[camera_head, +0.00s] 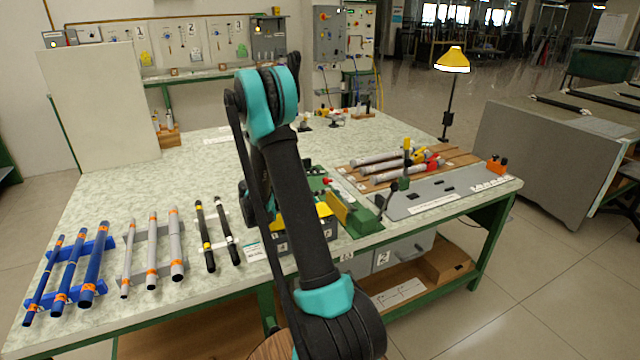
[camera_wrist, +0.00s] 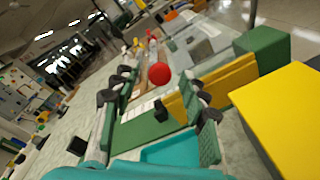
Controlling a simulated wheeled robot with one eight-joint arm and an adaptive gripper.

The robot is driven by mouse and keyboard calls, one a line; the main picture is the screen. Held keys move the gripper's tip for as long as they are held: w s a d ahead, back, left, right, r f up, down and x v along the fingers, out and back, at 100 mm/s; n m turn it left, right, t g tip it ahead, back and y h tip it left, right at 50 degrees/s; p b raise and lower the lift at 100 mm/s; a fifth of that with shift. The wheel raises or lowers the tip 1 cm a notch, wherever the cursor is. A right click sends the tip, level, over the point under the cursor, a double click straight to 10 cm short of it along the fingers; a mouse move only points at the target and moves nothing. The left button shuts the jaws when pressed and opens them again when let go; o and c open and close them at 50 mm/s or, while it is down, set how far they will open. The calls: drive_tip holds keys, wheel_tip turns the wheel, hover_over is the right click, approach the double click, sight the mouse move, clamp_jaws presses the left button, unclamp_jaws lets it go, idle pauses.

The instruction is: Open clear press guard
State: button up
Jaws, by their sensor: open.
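The press (camera_head: 345,207) is a green and yellow fixture near the table's front edge, partly hidden behind my arm. A red ball knob (camera_wrist: 160,75) shows in the wrist view, and a small red knob (camera_head: 327,180) shows on the press in the head view. The clear guard's outline is hard to make out; a faint see-through area lies behind the knob in the wrist view. My gripper (camera_wrist: 158,90) is open and empty, its two fingers on either side of the knob in the picture. I cannot tell whether they touch it. In the head view my arm hides the gripper.
Blue, grey and black rods (camera_head: 150,250) lie on racks at the left. A grey plate (camera_head: 440,195) and a wooden tray (camera_head: 375,178) with rods stand at the right, near a yellow lamp (camera_head: 452,62). A white panel (camera_head: 100,105) stands at the back left.

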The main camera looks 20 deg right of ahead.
drive_tip(key=a+r, duration=0.1)
drive_tip(key=a, duration=1)
drive_tip(key=shift+a, duration=0.35)
drive_tip(key=shift+c, duration=0.2)
